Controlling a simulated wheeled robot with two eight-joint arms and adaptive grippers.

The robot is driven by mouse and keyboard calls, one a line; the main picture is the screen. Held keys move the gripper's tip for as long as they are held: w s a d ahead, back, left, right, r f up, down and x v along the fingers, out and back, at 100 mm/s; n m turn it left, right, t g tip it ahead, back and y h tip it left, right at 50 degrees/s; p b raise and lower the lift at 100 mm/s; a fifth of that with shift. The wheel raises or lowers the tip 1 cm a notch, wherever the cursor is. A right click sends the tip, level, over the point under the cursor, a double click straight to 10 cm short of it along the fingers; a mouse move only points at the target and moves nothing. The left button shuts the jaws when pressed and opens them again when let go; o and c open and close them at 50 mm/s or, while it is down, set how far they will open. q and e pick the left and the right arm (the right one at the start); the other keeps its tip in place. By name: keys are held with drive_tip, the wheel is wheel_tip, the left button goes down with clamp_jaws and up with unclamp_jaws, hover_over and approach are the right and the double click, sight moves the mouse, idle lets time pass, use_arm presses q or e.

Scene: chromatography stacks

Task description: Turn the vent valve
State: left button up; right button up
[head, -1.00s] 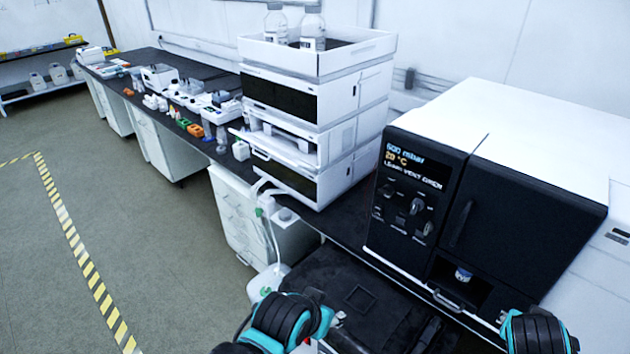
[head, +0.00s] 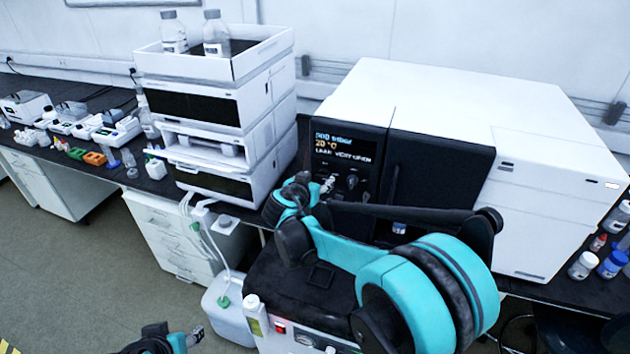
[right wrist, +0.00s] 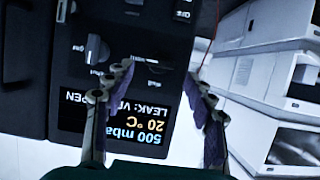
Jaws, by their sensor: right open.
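The black control panel (head: 349,150) of the large white instrument has a display reading 500 mbar, 20 °C and a leak line about the vent being open. A grey knob (head: 352,181) shows on it; in the right wrist view, which sees the panel upside down, a grey knob (right wrist: 97,50) sits left of the fingers. I cannot tell from the blurred labels which control is the vent valve. My right gripper (head: 326,186) is open in front of the panel; its fingers (right wrist: 160,75) are apart, with no object held between them. My left gripper (head: 196,335) is low at the bottom edge, its jaws unclear.
A stack of white modules (head: 215,120) with bottles in its top tray stands left of the panel. A black-topped cart (head: 262,283) is below my right arm. A white jug (head: 230,312) with tubing stands beside it. Vials (head: 583,266) stand at the far right.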

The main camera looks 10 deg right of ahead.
sight(318, 178)
drive_tip(key=shift+x, duration=1.15)
drive_tip(key=shift+s+r, duration=0.1)
drive_tip(key=c, duration=1.2)
drive_tip(key=shift+o, duration=0.2)
drive_tip(key=n, duration=0.1)
drive_tip(key=n+g+h, duration=0.1)
drive_tip(key=shift+w+a+n+h, duration=0.2)
drive_tip(key=shift+a+n+h, duration=0.1)
drive_tip(key=shift+n, duration=0.1)
drive_tip(key=n+h, duration=0.1)
drive_tip(key=n+h+b, duration=0.1)
drive_tip(key=n, duration=0.1)
drive_tip(key=shift+w+a+f+g, duration=0.15)
drive_tip(key=shift+a+f+g, duration=0.05)
drive_tip(key=shift+f+g, duration=0.15)
drive_tip(key=n+h, duration=0.1)
drive_tip(key=n+h+b, duration=0.1)
drive_tip(key=n, duration=0.1)
drive_tip(key=shift+w+a+f+n, duration=0.1)
drive_tip(key=shift+a+f+n, duration=0.05)
drive_tip(key=shift+f+n, duration=0.15)
drive_tip(key=n, duration=0.1)
drive_tip(key=n+h+b, duration=0.1)
drive_tip(key=n+b, duration=0.1)
drive_tip(key=n, duration=0.1)
drive_tip(key=shift+f+h, duration=0.25)
drive_tip(key=shift+h, duration=0.15)
